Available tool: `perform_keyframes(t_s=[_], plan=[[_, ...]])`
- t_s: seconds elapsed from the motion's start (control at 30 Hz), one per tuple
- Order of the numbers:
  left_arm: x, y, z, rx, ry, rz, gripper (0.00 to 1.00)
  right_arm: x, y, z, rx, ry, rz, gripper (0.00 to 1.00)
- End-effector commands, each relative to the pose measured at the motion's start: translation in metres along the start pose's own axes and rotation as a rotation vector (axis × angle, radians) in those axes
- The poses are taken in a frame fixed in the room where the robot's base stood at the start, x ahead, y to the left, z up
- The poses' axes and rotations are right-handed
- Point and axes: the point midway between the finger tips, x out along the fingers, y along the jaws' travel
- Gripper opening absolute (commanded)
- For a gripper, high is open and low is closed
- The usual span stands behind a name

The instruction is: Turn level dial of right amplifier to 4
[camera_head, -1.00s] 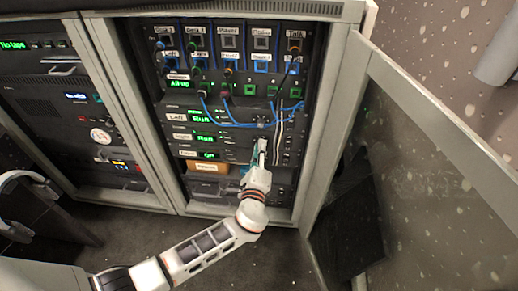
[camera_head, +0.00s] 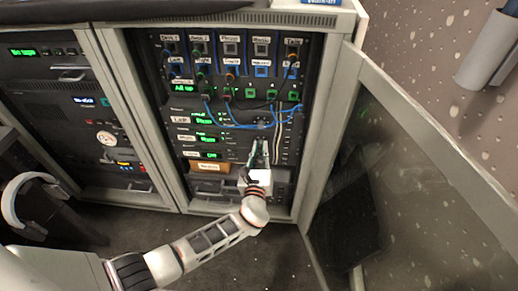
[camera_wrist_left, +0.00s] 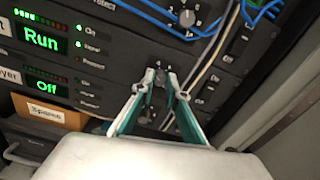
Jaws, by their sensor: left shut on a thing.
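The right amplifier (camera_head: 226,140) is the rack unit with a green "Run" display, between the left amplifier (camera_head: 228,121) and the foyer amplifier. In the left wrist view its "Run" display (camera_wrist_left: 41,38) is at the upper left. Its level dial (camera_wrist_left: 160,76) is a small dark knob between my fingertips, with its scale mostly covered. My left gripper (camera_wrist_left: 160,80) is shut on this dial, one finger on each side. In the head view my left gripper (camera_head: 259,146) reaches up to the rack front and hides the dial. My right gripper is in neither view.
The left amplifier's dial (camera_wrist_left: 187,18) is just above. Blue cables (camera_head: 245,125) hang above the gripper, and pale cables (camera_wrist_left: 208,72) run close to its right. An open cabinet door (camera_head: 410,130) stands at the right.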

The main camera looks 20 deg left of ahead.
Motion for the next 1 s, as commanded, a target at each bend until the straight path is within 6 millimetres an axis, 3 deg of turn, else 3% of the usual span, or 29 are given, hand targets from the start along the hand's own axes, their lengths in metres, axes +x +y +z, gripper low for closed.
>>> perform_keyframes(t_s=[0.03,0.5,1.0], plan=[[0.003,-0.001,0.007,0.041,-0.008,0.000,0.00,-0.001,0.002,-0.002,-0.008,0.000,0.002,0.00],[0.003,0.000,0.006,0.380,-0.006,0.002,0.00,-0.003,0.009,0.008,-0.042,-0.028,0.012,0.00],[0.003,0.000,0.004,0.480,-0.005,0.002,0.00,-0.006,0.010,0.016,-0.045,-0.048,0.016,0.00]])
